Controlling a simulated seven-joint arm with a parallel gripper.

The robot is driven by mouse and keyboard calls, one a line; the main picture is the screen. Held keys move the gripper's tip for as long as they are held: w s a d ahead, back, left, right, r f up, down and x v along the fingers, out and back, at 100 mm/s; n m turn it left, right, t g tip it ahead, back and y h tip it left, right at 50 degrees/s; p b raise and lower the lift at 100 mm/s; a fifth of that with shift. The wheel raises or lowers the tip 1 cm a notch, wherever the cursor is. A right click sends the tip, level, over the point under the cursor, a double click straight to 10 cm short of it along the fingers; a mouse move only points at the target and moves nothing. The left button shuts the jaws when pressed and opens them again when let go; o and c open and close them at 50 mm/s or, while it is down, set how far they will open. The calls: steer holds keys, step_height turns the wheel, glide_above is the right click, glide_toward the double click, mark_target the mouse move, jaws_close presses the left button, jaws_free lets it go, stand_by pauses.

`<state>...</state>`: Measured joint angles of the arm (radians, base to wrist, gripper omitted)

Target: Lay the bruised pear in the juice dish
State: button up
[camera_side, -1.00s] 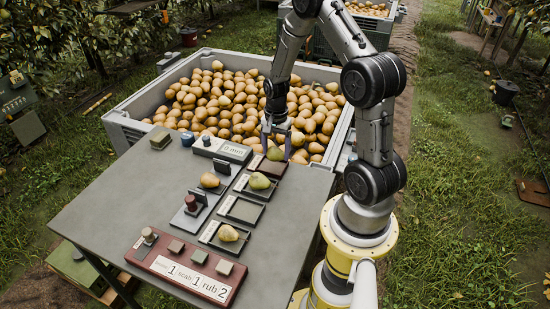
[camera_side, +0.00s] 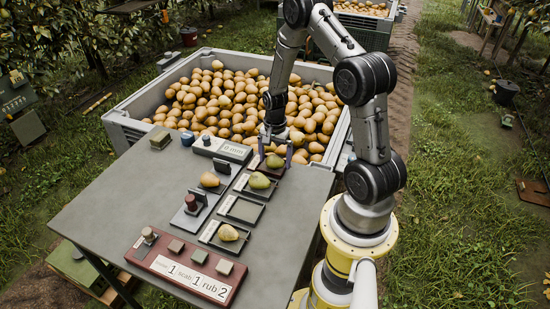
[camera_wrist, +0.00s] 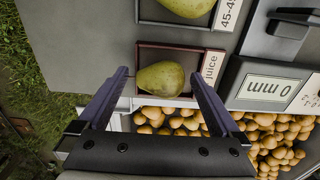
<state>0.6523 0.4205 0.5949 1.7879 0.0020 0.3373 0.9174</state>
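A green-yellow pear (camera_wrist: 161,78) lies in the juice dish (camera_wrist: 177,46), a dark red square tray labelled "juice", in the wrist view. In the side view this pear (camera_side: 275,161) and the dish (camera_side: 270,172) are at the table's back right, partly behind my fingers. I cannot make out a bruise on the pear. My gripper (camera_side: 275,155) is open above the dish. In the wrist view its fingertips (camera_wrist: 158,73) are on either side of the pear, with gaps between them and it.
Nearby dishes hold a green pear (camera_side: 259,181) and a yellowish pear (camera_side: 228,233); an empty dish (camera_side: 236,209) lies between. A brown pear (camera_side: 209,180) sits by a stamp-like device. A display box (camera_side: 228,149) reads "0 mm". A large crate (camera_side: 124,123) of pears stands behind.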

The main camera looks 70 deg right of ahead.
mark_target(275, 158)
steer(key=shift+r, duration=0.1)
steer(key=a+r+n+t, duration=0.1)
steer(key=a+r+n, duration=0.15)
steer(key=r, duration=0.75)
steer(key=a+r+n, duration=0.1)
steer(key=a+r, duration=0.2)
steer(key=r, duration=0.6)
steer(key=s+a+r+n+t, duration=0.2)
steer(key=s+a+r+n, duration=0.4)
steer(key=a+n, duration=0.1)
steer(key=s+a+r+n+t, duration=0.2)
steer(key=s+a+r+n, duration=0.4)
steer(key=a, duration=0.4)
steer(key=shift+s+r+n+t, duration=0.15)
steer(key=shift+s+n+t, duration=0.15)
steer(key=shift+s+n, duration=0.35)
steer(key=shift+w, duration=0.1)
